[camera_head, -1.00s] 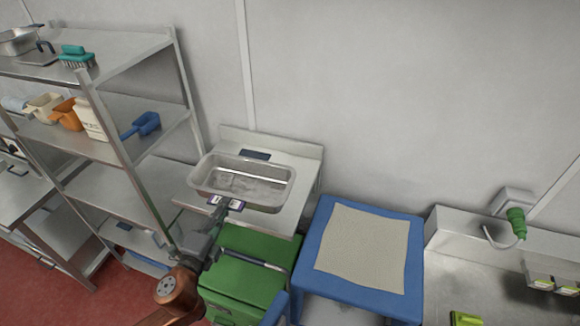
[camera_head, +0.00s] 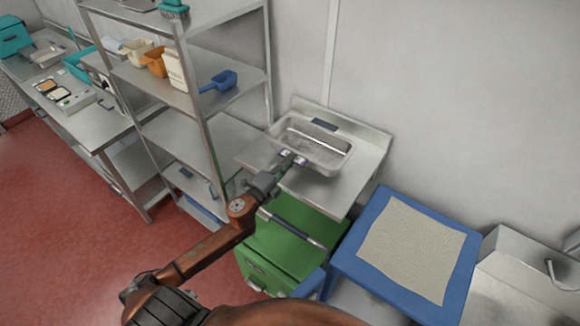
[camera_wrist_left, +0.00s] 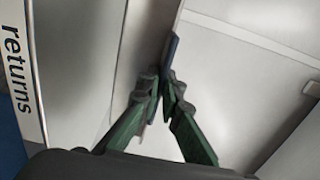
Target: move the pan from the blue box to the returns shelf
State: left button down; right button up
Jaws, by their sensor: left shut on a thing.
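The pan (camera_head: 310,143) is a rectangular, open metal tray. In the head view it appears over the metal shelf (camera_head: 338,189) against the wall; I cannot tell whether it rests on it. My left gripper (camera_head: 293,158) is shut on the pan's near rim, its fingers angled together in the left wrist view (camera_wrist_left: 163,82). A white label reading "returns" (camera_wrist_left: 16,65) shows at the left of that view. A blue, box-like stand (camera_head: 355,252) with a pale mat on top is to the right of the shelf. My right gripper is out of view.
A green box (camera_head: 285,262) with a bar handle stands below the shelf, close to my left arm. A metal rack (camera_head: 195,95) with scoops and jugs stands left of it. The red floor (camera_head: 60,210) at left is clear.

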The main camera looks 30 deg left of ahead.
pick_arm(q)
jog(key=shift+w+a+f, duration=0.1)
jog(key=shift+w+a, duration=0.05)
notch_tip(320, 180, down, 2)
jog(key=shift+w+f, duration=0.1)
jog(key=shift+f, duration=0.55)
jog(key=shift+f, duration=0.1)
jog(key=c, duration=2.6)
grip_release()
jog(key=shift+f, duration=0.2)
jog(key=o, duration=0.5)
jog(key=shift+r, duration=0.1)
